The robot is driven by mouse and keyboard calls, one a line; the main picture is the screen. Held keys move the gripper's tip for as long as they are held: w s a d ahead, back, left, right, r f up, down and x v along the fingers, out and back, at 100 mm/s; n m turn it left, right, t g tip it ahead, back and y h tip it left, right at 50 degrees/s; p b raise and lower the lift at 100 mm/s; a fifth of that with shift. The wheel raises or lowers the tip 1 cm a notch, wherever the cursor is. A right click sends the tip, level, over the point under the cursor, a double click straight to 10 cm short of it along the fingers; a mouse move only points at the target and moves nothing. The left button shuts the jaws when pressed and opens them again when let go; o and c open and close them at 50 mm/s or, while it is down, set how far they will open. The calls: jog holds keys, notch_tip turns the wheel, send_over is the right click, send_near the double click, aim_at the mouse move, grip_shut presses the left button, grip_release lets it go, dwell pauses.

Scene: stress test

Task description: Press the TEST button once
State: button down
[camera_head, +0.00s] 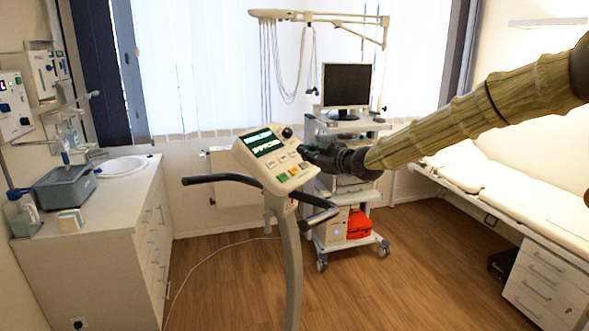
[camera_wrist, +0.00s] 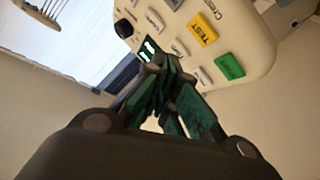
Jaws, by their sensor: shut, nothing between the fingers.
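The cream control console (camera_head: 275,162) stands on a post in the middle of the head view, with a lit green-and-black screen (camera_head: 262,143) and several buttons. The yellow TEST button (camera_wrist: 203,30) is readable in the wrist view, beside a green button (camera_wrist: 230,66). In the head view the yellow button (camera_head: 293,171) is small, on the console's lower part. My gripper (camera_head: 307,151) is shut and empty at the console's upper right edge. In the wrist view its dark green fingertips (camera_wrist: 163,62) overlap the console near the screen, left of and below TEST. I cannot tell whether they touch it.
Black handlebars (camera_head: 225,179) stick out from the console post. A medical cart with a monitor (camera_head: 346,86) stands behind my gripper. A sink counter (camera_head: 100,215) is at left and an exam bed (camera_head: 510,185) at right. The wooden floor between is mostly clear.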

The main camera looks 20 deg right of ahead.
jog(key=shift+s+d+r, duration=0.15)
jog(key=shift+s+r, duration=0.05)
jog(key=shift+r, duration=0.2)
jog(key=s+d+r+p, duration=0.3)
jog(key=r+p, duration=0.1)
jog(key=r, duration=0.1)
jog(key=shift+r, duration=0.25)
dwell(0.7)
jog(key=shift+s, duration=0.1)
dwell(0.3)
